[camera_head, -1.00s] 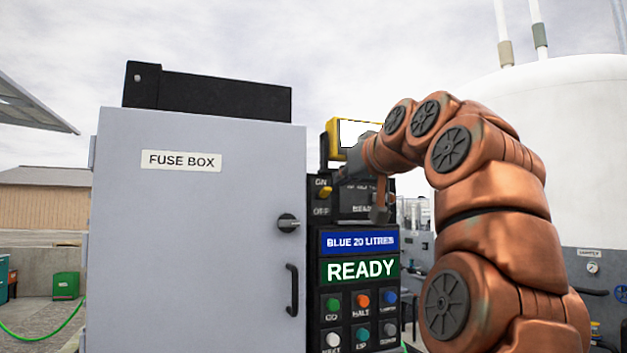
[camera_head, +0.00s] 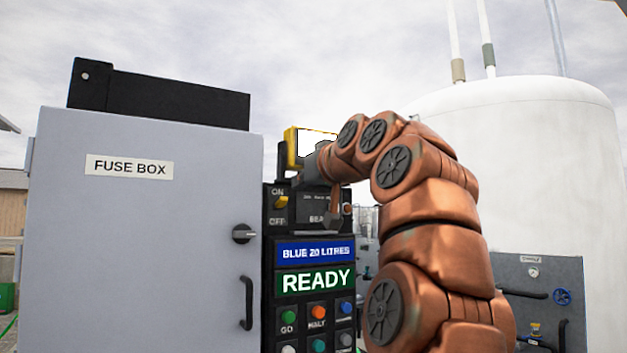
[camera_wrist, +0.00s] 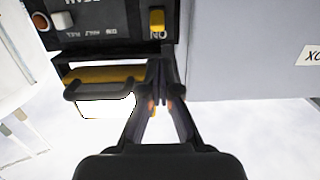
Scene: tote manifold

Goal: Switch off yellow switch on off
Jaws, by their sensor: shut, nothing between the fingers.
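The yellow on/off switch (camera_head: 281,202) sits on the black control panel, between the ON label above and the OFF label below. Its lever looks tilted up towards ON. It also shows in the wrist view (camera_wrist: 157,22), where the panel appears upside down beside the ON label. My gripper (camera_head: 290,178) is in front of the panel's top, just above the switch, and partly hidden by my arm. In the wrist view my gripper (camera_wrist: 160,70) has its fingers shut with nothing between them. The tips look close to the switch but apart from it.
A grey fuse box (camera_head: 140,240) with a knob and handle stands left of the panel. A yellow-framed part (camera_head: 291,148) stands at the panel's top, close to my gripper. Coloured buttons (camera_head: 318,311) lie below the READY display (camera_head: 315,282). A white tank (camera_head: 520,170) is behind right.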

